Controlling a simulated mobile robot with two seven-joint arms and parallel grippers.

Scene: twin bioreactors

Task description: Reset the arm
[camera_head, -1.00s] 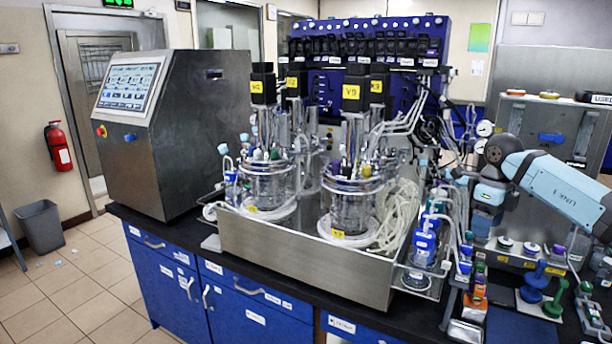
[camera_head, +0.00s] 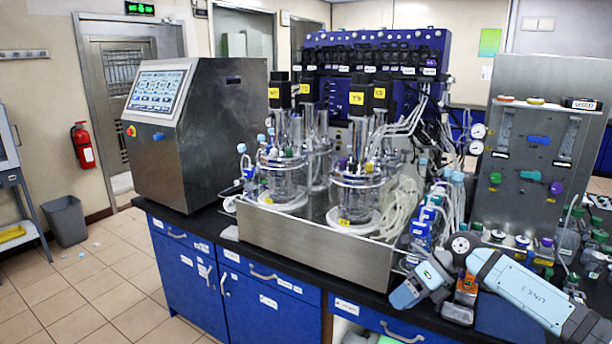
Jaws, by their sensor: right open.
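My right arm comes in from the lower right, with its light-blue forearm (camera_head: 525,287) low over the front of the bench. My right gripper (camera_head: 404,296) is at the lower centre right, in front of the steel tray's right end. It points down and to the left and is open. Nothing shows in it, though its fingers are small and hard to make out. My left gripper is not in view.
A control cabinet (camera_head: 205,135) stands left. An orange item (camera_head: 466,289) sits beside the gripper. Bottles and a steel panel (camera_head: 545,120) crowd the right.

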